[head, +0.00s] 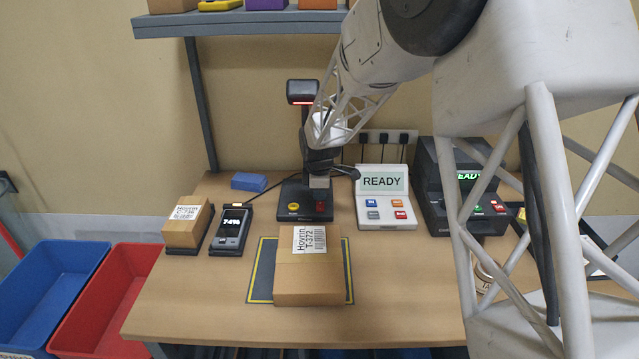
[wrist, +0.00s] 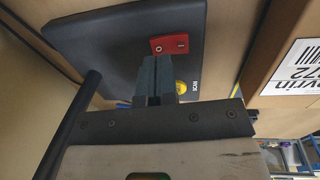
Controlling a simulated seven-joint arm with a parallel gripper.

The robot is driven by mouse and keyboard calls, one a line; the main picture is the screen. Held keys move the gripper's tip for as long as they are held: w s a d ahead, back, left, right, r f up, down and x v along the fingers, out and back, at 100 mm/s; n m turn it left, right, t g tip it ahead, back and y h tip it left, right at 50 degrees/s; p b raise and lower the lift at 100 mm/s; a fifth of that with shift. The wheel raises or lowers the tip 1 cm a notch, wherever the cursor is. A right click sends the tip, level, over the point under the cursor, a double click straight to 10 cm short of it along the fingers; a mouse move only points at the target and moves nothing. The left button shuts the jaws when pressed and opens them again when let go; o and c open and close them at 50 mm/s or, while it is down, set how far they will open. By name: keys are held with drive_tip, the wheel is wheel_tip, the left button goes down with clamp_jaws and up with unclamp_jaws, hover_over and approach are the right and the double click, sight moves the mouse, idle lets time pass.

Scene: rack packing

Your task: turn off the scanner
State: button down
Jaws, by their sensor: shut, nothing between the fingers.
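The scanner (head: 302,91) stands at the back middle of the table, a dark head on a post with a glowing red strip. Its dark base (head: 296,212) bears a yellow button (head: 293,206) and a red switch (head: 320,207). In the wrist view the red switch (wrist: 176,44) lies just beyond my fingertips, and the yellow button (wrist: 182,88) is partly hidden beside the fingers. My gripper (head: 319,186) is shut and empty, pointing down over the red switch. Whether it touches the switch I cannot tell.
A labelled carton (head: 308,280) lies on the mat in front of the scanner. A READY display (head: 383,187) stands right of the base, with a dark printer (head: 455,190) further right. A handheld device (head: 231,230) and a small box (head: 187,224) stand left.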

drive_tip(key=shift+w+f, duration=0.15)
drive_tip(key=shift+f, duration=0.8)
drive_tip(key=shift+f, duration=0.25)
drive_tip(key=shift+s+r, duration=0.25)
drive_tip(key=shift+s, duration=0.5)
drive_tip(key=shift+r, duration=0.15)
wheel_tip(320, 180, up, 14)
drive_tip(key=s, duration=0.1)
drive_tip(key=shift+s, duration=0.35)
